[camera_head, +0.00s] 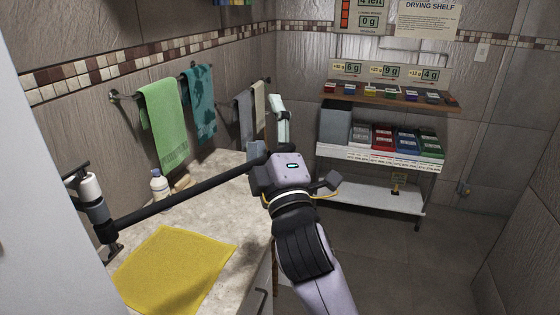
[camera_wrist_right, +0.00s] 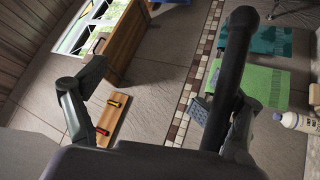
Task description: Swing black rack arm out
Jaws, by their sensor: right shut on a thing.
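The black rack arm (camera_head: 185,193) runs from its post (camera_head: 100,213) at the left, across above the counter, to my right gripper (camera_head: 292,170). It slants up to the right in the head view. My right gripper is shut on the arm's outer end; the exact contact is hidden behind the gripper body. In the right wrist view the black rack arm (camera_wrist_right: 234,70) lies along the right-hand finger of my right gripper (camera_wrist_right: 150,105). My left gripper is not in view.
A yellow cloth (camera_head: 175,270) lies on the counter (camera_head: 215,200) under the rack arm. A white bottle (camera_head: 159,184) stands near the wall. Green (camera_head: 163,115) and teal (camera_head: 200,105) towels hang on wall rails. A shelf unit (camera_head: 372,203) stands at the back; the floor before it is clear.

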